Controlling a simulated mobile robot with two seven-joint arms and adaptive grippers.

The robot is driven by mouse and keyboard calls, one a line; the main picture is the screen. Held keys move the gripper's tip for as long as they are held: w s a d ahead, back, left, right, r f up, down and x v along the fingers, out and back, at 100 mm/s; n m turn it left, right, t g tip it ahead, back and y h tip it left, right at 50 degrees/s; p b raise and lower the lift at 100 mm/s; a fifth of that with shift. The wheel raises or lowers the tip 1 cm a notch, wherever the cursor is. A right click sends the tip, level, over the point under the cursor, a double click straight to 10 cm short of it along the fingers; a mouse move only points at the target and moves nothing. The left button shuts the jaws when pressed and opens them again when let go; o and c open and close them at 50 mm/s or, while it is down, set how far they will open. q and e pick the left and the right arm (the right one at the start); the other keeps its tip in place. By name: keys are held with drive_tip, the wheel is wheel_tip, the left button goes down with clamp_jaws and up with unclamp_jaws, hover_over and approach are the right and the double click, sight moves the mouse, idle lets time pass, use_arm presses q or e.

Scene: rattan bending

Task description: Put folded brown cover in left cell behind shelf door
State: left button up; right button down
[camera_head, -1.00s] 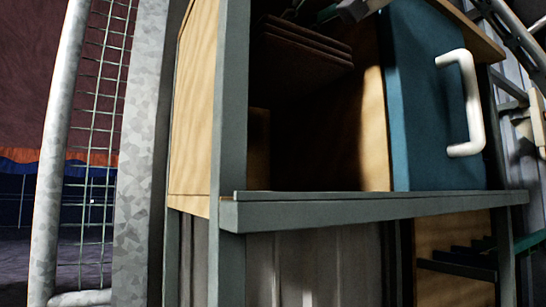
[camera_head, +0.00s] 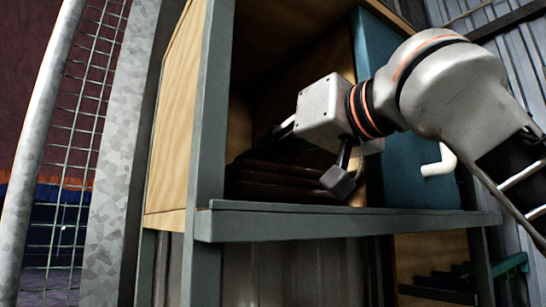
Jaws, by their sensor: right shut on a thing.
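The folded brown cover (camera_head: 272,183) is in the left cell (camera_head: 241,125) of the shelf, low down at or just above the cell floor. Its stacked layers lie roughly level. I cannot tell whether it rests on the floor. My right gripper (camera_head: 298,155) reaches into the cell from the right and is shut on the cover; its far finger is partly hidden. The blue shelf door (camera_head: 405,165) with a white handle (camera_head: 439,162) stands right of the opening, partly covered by my right arm. My left gripper is not in view.
A grey shelf post (camera_head: 207,110) and wooden side panel (camera_head: 172,130) bound the cell on the left. A grey front rail (camera_head: 330,225) runs below it. A wire mesh panel (camera_head: 85,130) stands further left. Space above the cover inside the cell is dark and open.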

drive_tip(key=shift+w+d+f, duration=0.1)
drive_tip(key=shift+f, duration=0.7)
drive_tip(key=shift+f, duration=0.15)
drive_tip(key=c, duration=2)
unclamp_jaws()
drive_tip(key=shift+c, duration=0.2)
